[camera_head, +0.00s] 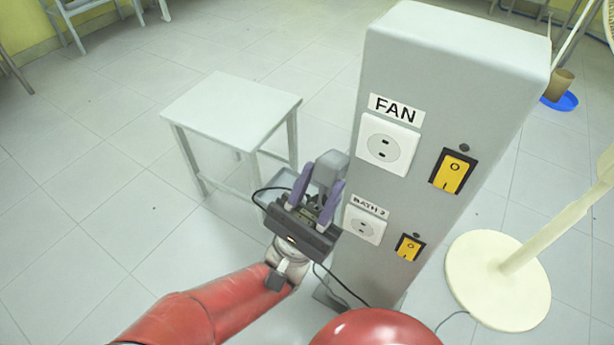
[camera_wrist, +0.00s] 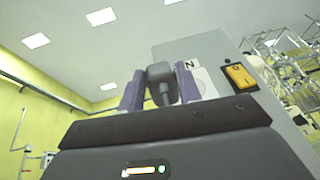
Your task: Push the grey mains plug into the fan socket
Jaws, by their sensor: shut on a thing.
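The fan socket (camera_head: 387,144) is a white plate with a round recess and two holes, under the FAN label on the grey pillar. My gripper (camera_head: 322,186) is below and left of it, its purple fingers shut on the grey mains plug (camera_head: 328,169). The plug is apart from the fan socket in the head view. In the wrist view the plug (camera_wrist: 161,77) sits between the fingers, and the fan socket (camera_wrist: 203,82) is partly hidden behind the right finger. The plug's pins are not visible.
The BATH 2 socket (camera_head: 364,225) lies below the fan socket, close to my gripper. Yellow switches (camera_head: 453,172) sit to the right of the sockets. A small grey table (camera_head: 232,108) stands left of the pillar. A cream fan stand base (camera_head: 497,280) is at right.

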